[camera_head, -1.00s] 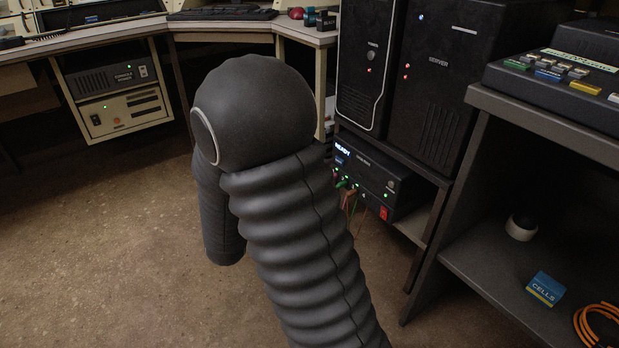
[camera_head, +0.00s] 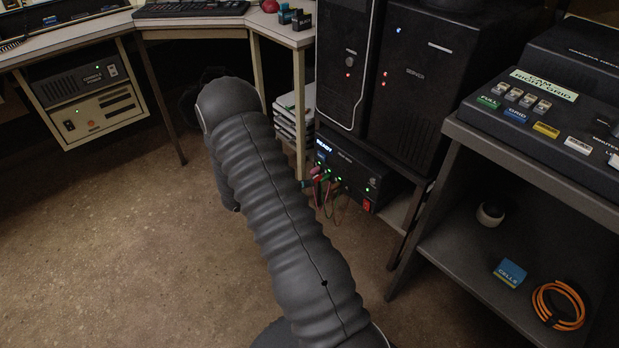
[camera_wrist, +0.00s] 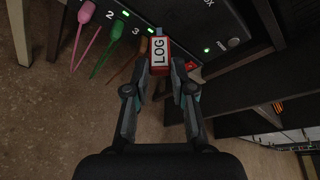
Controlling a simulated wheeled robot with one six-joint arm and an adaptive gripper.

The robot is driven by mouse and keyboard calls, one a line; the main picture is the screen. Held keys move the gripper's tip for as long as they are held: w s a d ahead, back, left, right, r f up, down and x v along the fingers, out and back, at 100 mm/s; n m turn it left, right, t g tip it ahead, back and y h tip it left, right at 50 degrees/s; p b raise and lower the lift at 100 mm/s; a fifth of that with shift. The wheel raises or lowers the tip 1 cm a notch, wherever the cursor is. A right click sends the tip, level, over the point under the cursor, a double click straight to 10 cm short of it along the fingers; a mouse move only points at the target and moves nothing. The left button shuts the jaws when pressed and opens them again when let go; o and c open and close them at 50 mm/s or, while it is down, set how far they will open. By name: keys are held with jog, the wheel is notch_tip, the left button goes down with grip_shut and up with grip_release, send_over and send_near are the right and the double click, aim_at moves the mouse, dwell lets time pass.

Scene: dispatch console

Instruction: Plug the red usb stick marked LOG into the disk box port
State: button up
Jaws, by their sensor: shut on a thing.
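The red usb stick (camera_wrist: 159,53) shows its white LOG label upward in the wrist view. My gripper (camera_wrist: 161,72) is shut on it, and the stick points toward the front of the disk box (camera_wrist: 190,14). The stick overlaps the box front just right of the number 3 and its green light; I cannot tell whether it touches. The port behind it is hidden. In the head view the disk box (camera_head: 358,166) sits low under the black towers, and my arm hides most of my gripper.
A pink plug (camera_wrist: 87,11) and a green plug (camera_wrist: 116,30) with cables hang from the box front, left of the stick. A brownish cable passes close to my gripper. The server tower (camera_head: 415,90) stands above the box. A shelf (camera_head: 470,262) is at the right. The floor is open.

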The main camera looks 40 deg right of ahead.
jog(key=s+d+g, duration=0.1)
jog(key=d, duration=0.5)
jog(key=shift+s+d+f+m, duration=0.15)
jog(key=shift+s+f+m, duration=0.1)
jog(key=shift+m, duration=0.15)
jog(key=shift+d, duration=0.75)
dwell(2.1)
jog(key=shift+w, duration=0.1)
jog(key=o, duration=0.9)
jog(key=v, duration=1.2)
jog(key=shift+w, duration=0.15)
